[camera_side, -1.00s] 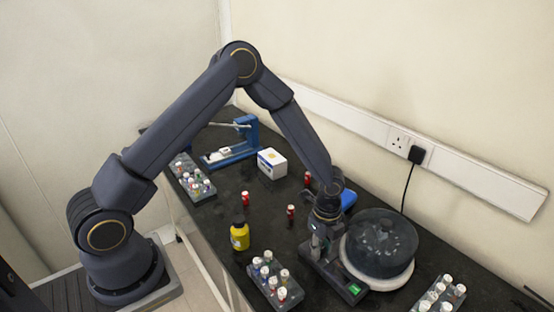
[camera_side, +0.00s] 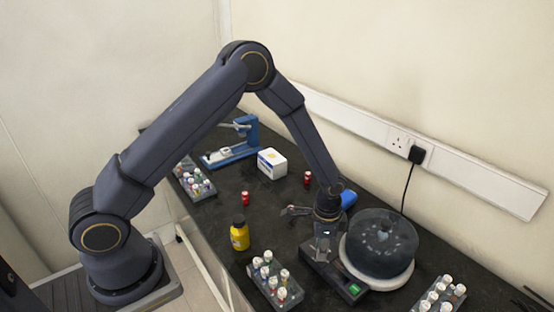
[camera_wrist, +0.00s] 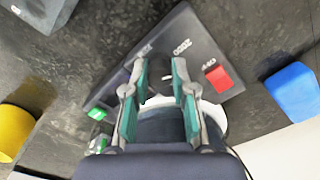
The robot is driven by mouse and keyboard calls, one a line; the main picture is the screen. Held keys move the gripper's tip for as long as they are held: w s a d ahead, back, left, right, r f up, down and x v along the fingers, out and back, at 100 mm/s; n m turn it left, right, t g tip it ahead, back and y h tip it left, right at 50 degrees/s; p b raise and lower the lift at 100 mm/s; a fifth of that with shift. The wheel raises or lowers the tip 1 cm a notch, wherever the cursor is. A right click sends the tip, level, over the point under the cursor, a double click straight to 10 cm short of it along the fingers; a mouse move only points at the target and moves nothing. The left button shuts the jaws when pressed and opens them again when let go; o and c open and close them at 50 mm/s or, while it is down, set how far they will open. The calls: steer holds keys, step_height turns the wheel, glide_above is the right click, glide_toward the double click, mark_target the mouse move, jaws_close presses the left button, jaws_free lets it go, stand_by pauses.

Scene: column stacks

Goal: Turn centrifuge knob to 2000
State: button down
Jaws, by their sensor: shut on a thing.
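The centrifuge (camera_side: 380,245) has a dark domed lid and a white rim, with a dark control panel (camera_side: 348,284) at its front left. In the wrist view the panel (camera_wrist: 205,45) carries a printed "2000", another number by a red button (camera_wrist: 219,78), and green-lit parts. My gripper (camera_wrist: 161,72) is over the panel, its teal-padded fingers either side of the dark knob (camera_wrist: 160,84) and shut on it. The fingers largely hide the knob, so its pointer direction is unclear. In the side view my gripper (camera_side: 325,248) points down onto the panel.
A tube rack (camera_side: 275,283) and a yellow bottle (camera_side: 239,235) stand left of the panel. Another rack (camera_side: 441,295) is at the right. A blue object (camera_side: 349,198) lies behind my gripper. A white box (camera_side: 272,163) stands farther back.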

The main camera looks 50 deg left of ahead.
steer(key=shift+n, duration=2.2)
steer(key=c, duration=0.9)
jaws_free()
steer(key=shift+c, duration=0.2)
step_height(320, 180, up, 12)
